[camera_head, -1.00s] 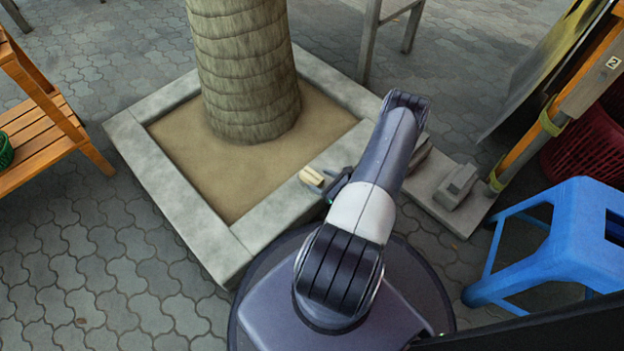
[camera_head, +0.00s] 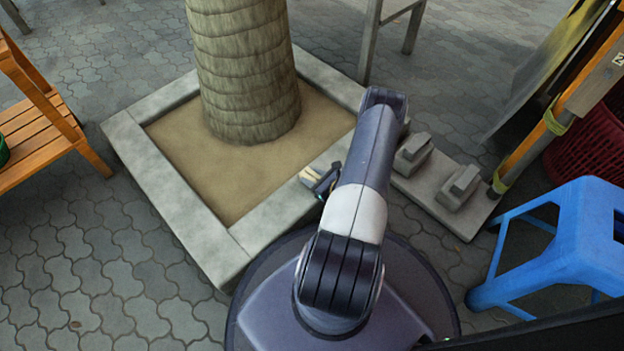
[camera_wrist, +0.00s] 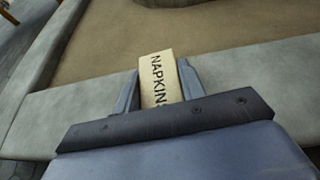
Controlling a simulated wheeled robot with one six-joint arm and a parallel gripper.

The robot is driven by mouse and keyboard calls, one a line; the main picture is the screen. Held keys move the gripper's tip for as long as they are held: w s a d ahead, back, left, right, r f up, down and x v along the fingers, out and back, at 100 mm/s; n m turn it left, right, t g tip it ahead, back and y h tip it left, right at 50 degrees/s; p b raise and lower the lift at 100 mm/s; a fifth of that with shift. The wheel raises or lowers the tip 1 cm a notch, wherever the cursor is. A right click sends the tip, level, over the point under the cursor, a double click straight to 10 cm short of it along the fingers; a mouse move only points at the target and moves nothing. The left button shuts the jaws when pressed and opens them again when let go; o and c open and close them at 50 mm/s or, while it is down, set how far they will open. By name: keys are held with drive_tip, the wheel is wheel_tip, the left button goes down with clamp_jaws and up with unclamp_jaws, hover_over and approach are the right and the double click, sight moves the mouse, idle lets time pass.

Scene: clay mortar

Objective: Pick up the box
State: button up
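The box (camera_wrist: 158,78) is small and cream-coloured, with NAPKINS printed on it. It sits on the stone curb around the tree bed, where it also shows in the head view (camera_head: 308,176), partly covered by my gripper. In the wrist view, my gripper (camera_wrist: 160,82) has one finger on each side of the box, both very close to its sides. Whether they press on it cannot be made out. The near end of the box is hidden by my gripper's body.
A thick tree trunk (camera_head: 245,70) rises from the sandy bed behind the curb (camera_head: 175,205). A blue stool (camera_head: 580,235) stands at right, near a stone base (camera_head: 435,205) with blocks. An orange wooden shelf (camera_head: 45,130) is at left. Paving in front-left is clear.

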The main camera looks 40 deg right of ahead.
drive_tip(key=c, duration=0.5)
drive_tip(key=shift+r, duration=0.1)
